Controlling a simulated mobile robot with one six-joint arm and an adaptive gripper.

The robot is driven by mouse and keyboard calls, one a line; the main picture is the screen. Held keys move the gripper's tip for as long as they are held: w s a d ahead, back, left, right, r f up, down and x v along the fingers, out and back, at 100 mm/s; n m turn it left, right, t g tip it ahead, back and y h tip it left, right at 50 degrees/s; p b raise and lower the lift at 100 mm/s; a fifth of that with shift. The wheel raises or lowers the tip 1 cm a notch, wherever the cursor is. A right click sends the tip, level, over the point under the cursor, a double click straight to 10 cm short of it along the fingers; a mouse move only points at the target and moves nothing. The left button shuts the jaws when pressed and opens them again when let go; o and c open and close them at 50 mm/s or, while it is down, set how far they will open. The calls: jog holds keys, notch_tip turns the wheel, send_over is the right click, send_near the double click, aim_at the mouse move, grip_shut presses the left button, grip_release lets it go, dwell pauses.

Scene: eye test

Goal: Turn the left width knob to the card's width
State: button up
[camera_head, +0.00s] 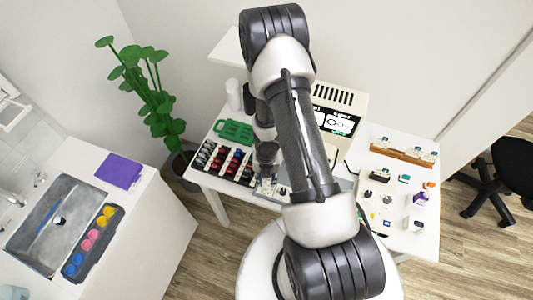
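My arm reaches over a white table in the head view, and my gripper (266,182) points down at the table's front middle. It is beside a grey flat piece (341,185) that is partly hidden behind my arm. A small dark round part (283,191) shows just right of the gripper; I cannot tell whether it is the left width knob. The fingers are too small to show whether they are open or shut, or touching anything. No width card can be made out.
A rack (224,161) of dark, red and blue pieces and a green tray (234,132) lie left of the gripper. Several small items and a brown holder (402,152) stand on the right. A plant (150,90), a sink unit (60,225) and a black chair (505,175) surround the table.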

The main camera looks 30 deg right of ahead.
aim_at(266, 185)
notch_tip(266, 185, up, 12)
jog(key=p, duration=1.1)
